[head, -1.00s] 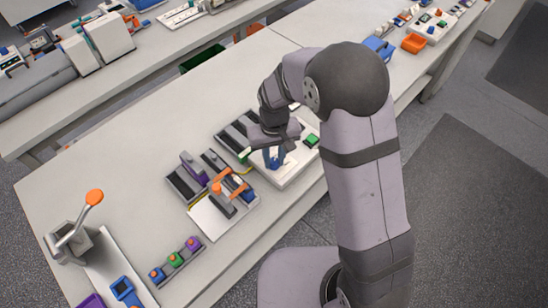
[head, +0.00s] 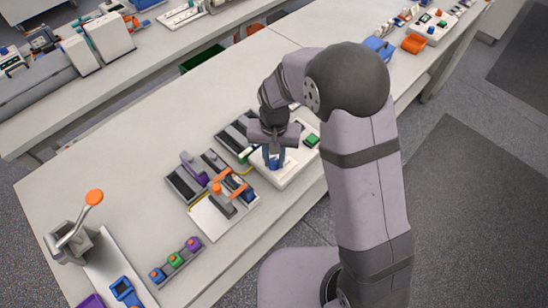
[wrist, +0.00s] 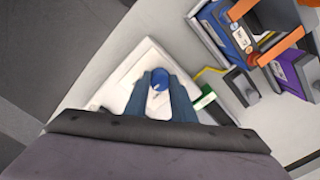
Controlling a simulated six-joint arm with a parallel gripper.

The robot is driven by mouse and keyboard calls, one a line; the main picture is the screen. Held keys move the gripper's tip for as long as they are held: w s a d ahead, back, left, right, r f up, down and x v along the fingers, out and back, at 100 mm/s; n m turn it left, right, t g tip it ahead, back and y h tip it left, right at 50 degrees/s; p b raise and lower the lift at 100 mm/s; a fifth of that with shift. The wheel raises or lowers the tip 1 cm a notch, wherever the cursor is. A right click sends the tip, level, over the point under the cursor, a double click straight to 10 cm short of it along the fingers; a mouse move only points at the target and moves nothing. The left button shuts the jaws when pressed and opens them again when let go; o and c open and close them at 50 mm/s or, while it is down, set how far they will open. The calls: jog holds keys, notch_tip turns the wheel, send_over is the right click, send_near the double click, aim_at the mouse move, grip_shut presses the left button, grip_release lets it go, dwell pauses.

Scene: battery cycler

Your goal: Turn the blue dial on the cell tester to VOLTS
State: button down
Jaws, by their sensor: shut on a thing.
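The cell tester is a white, flat unit (head: 297,168) on the bench in the head view, and its white panel (wrist: 122,72) fills the middle of the wrist view. The blue dial (wrist: 158,77) stands on this panel, with a small pale mark on its top. My gripper (head: 273,164) points down over the tester, and in the wrist view its blue fingers (wrist: 160,88) are shut on the dial from both sides. The dial is hidden by my fingers in the head view. I cannot read any VOLTS label or tell which setting the dial points at.
A green button block (head: 312,140) sits on the tester's far right part. An orange-knobbed lever (head: 94,197) stands farther left. The bench's back middle is clear.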

aim_at(274, 161)
jog(key=shift+w+r, duration=0.1)
jog(key=c, duration=1.5)
grip_release()
jog(key=shift+r+b, duration=1.1)
jog(key=shift+r, duration=2.55)
